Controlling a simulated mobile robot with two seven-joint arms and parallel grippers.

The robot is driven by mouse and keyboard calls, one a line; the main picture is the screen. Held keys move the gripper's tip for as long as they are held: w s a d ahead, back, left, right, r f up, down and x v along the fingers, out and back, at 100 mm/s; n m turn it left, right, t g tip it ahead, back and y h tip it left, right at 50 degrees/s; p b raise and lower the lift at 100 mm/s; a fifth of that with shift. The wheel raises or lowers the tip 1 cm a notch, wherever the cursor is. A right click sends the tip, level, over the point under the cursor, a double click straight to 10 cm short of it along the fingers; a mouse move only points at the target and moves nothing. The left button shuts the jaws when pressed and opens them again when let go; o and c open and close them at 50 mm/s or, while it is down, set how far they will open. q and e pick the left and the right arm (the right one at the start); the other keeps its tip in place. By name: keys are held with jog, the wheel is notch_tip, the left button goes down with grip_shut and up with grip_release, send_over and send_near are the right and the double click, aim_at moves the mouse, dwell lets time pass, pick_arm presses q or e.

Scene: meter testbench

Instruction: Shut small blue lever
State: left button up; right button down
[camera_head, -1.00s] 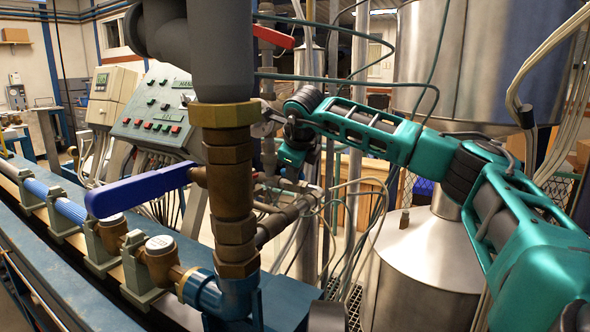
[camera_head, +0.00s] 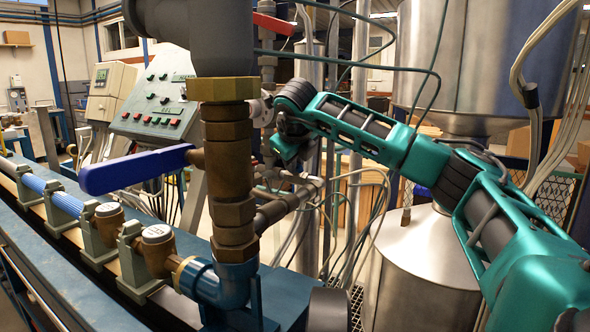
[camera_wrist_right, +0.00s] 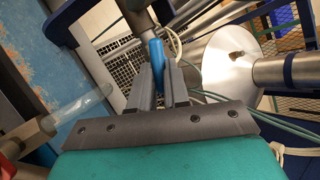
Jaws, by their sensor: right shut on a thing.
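The small blue lever (camera_wrist_right: 155,52) shows in the right wrist view, between the two grey fingers of my right gripper (camera_wrist_right: 161,76). The fingers are shut on it. In the head view my right gripper (camera_head: 284,140) is just right of the upright brown pipe, partly hidden; I cannot make out the small lever there. My left gripper is not in view.
A large blue lever (camera_head: 135,170) sticks out left of the thick upright pipe (camera_head: 229,165). A red lever (camera_head: 274,24) is above. A control panel (camera_head: 157,108) stands behind. A steel tank (camera_head: 425,265) and hanging cables are at the right.

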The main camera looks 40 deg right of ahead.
pick_arm(q)
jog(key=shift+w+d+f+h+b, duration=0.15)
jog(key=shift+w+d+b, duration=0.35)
jog(key=shift+b, duration=0.4)
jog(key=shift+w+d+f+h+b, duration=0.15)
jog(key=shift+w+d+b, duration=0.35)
jog(key=shift+b, duration=0.35)
pick_arm(e)
jog(key=shift+w+a+f+m+g+h, duration=0.15)
jog(key=shift+m+g+h, duration=0.5)
jog(key=shift+m, duration=1.9)
jog(key=shift+w+a+r+m+g+h, duration=0.15)
jog(key=shift+m+g+h, duration=0.5)
jog(key=shift+m, duration=1.95)
jog(key=shift+w+a+f+m+g+h, duration=0.25)
jog(key=shift+m+h, duration=0.65)
jog(key=shift+m, duration=1.65)
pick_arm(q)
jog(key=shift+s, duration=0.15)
pick_arm(e)
jog(key=shift+r, duration=0.1)
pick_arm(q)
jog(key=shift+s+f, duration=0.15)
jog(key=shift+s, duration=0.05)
